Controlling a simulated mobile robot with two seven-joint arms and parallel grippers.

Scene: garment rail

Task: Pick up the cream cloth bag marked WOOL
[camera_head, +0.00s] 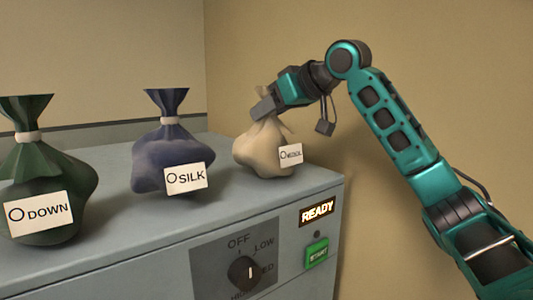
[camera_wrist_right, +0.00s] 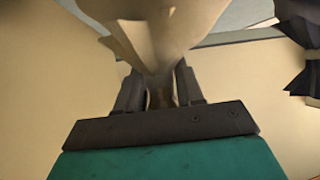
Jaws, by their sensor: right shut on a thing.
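The cream cloth bag (camera_head: 260,150) with a white WOOL tag (camera_head: 291,155) is at the right end of the grey machine top in the head view. My right gripper (camera_head: 264,108) is shut on its gathered neck from above. In the right wrist view, the cream cloth (camera_wrist_right: 160,35) narrows down between the two fingers of my right gripper (camera_wrist_right: 160,88). The bag is upright; I cannot tell whether its base touches the surface. My left gripper is not in view.
A blue bag tagged SILK (camera_head: 160,150) and a green bag tagged DOWN (camera_head: 50,175) stand to the left on the machine top (camera_head: 110,245). The machine's front has a dial (camera_head: 244,273), a lit READY sign (camera_head: 317,212) and a green START button (camera_head: 317,252). Walls stand behind.

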